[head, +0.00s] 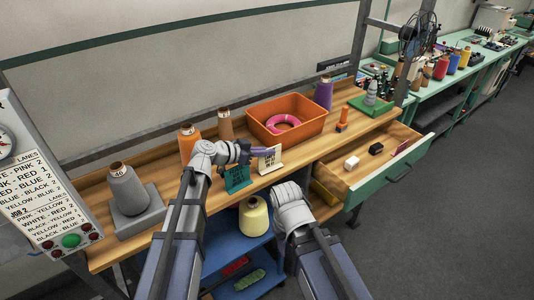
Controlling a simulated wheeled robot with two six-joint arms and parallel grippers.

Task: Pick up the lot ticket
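Two small cards with dark lettering stand near the front edge of the wooden bench: a cream card (269,163) and a green card (237,179) to its left. The lettering is too small to read, so I cannot tell which is the lot ticket. My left gripper (263,153) reaches in from the left, above the green card, with its purple-grey tips at the upper left of the cream card. I cannot tell whether it touches the card or how far its fingers are apart. My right arm rises at the lower middle; its gripper does not show.
An orange bin (286,117) with a pink ring (283,123) stands behind the cards. Thread cones stand around: orange (189,143), grey (126,188), purple (323,95). An open drawer (372,172) juts out at right. A blue cart (232,250) with a yellow cone (254,216) is below.

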